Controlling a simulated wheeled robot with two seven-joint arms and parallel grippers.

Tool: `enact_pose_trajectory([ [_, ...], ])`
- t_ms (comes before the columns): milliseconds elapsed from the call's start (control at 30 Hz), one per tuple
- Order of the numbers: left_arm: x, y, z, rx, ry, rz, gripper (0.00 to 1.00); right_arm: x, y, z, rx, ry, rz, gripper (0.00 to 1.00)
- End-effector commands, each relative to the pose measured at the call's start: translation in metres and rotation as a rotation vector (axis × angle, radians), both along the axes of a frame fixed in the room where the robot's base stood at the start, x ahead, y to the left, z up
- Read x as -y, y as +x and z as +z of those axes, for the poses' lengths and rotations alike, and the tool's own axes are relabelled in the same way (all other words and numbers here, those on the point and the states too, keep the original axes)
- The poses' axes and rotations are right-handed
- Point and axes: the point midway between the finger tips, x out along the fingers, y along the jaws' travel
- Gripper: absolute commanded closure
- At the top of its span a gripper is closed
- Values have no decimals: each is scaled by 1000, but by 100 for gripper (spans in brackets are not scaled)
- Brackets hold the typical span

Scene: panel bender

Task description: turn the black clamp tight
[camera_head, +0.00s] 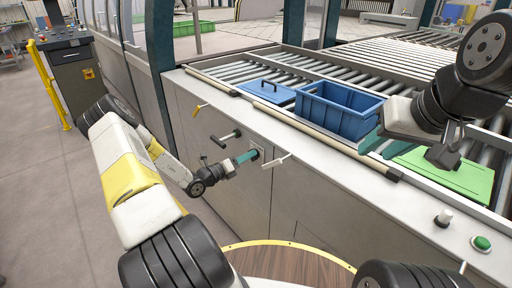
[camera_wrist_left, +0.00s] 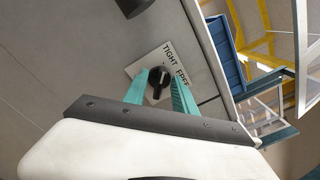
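The black clamp (camera_wrist_left: 157,84) is a small dark knob on a pale plate (camera_wrist_left: 138,69) lettered TIGHT and FREE, on the grey side panel of the machine. In the head view the plate (camera_head: 257,151) is partly hidden by my fingers. My left gripper (camera_wrist_left: 160,88) has its teal fingers on either side of the knob, with a narrow gap showing beside the knob's grip. It also shows at the panel in the head view (camera_head: 247,157). Which word the knob points at is unclear. My right gripper (camera_head: 380,146) is empty, fingers apart, above the conveyor edge.
A blue crate (camera_head: 338,112), a blue lid (camera_head: 266,92) and a green panel (camera_head: 455,176) lie on the roller conveyor. A green button (camera_head: 482,243) is at lower right.

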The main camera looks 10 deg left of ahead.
Motion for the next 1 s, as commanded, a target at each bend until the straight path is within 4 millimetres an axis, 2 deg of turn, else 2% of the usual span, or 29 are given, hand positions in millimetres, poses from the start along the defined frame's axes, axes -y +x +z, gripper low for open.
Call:
enact_pose_trajectory([
  [267,-5,-5,0,-1,2,1,67,0,0,0,0,0,0,64],
  [700,-45,-57,0,1,1,1,67,0,0,0,0,0,0,64],
  [1000,-48,-62,0,0,0,0,67,0,0,0,0,0,0,64],
])
